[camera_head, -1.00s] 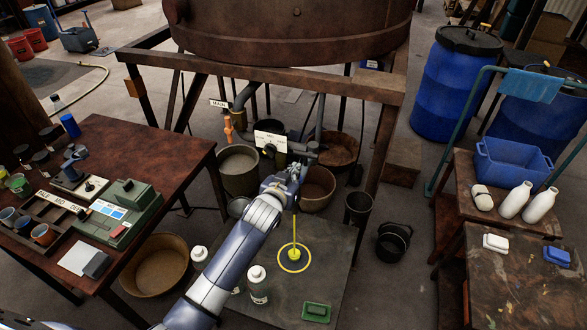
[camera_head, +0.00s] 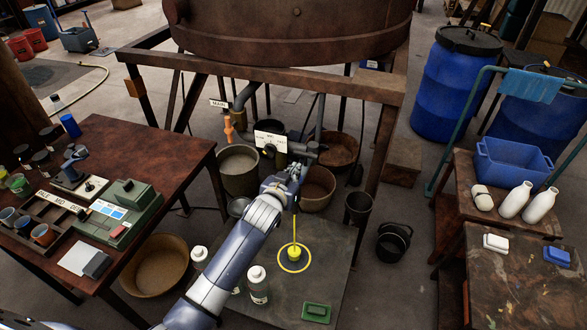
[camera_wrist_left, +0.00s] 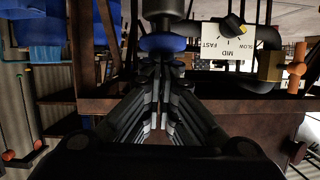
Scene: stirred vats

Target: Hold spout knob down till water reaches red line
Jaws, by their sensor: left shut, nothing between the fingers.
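My left gripper (camera_head: 297,168) reaches in under the vat pipes at the spout, fingers shut and empty. In the left wrist view its fingertips (camera_wrist_left: 161,66) meet or nearly meet the underside of a round blue knob (camera_wrist_left: 166,43); exact contact is hard to tell. A thin yellow-green stream (camera_head: 294,226) runs down below the gripper to a small yellow-green body of liquid (camera_head: 294,251) inside a yellow ring (camera_head: 281,265) on a dark board. Any clear vessel walls and the red line cannot be made out. My right gripper is not in view.
A dial plate (camera_wrist_left: 224,38) marked slow, mid and fast sits beside the knob. An orange valve handle (camera_head: 229,128) is left of it. Capped bottles (camera_head: 258,285) and a green block (camera_head: 316,312) stand near the ring. Buckets (camera_head: 239,168) surround the pipes.

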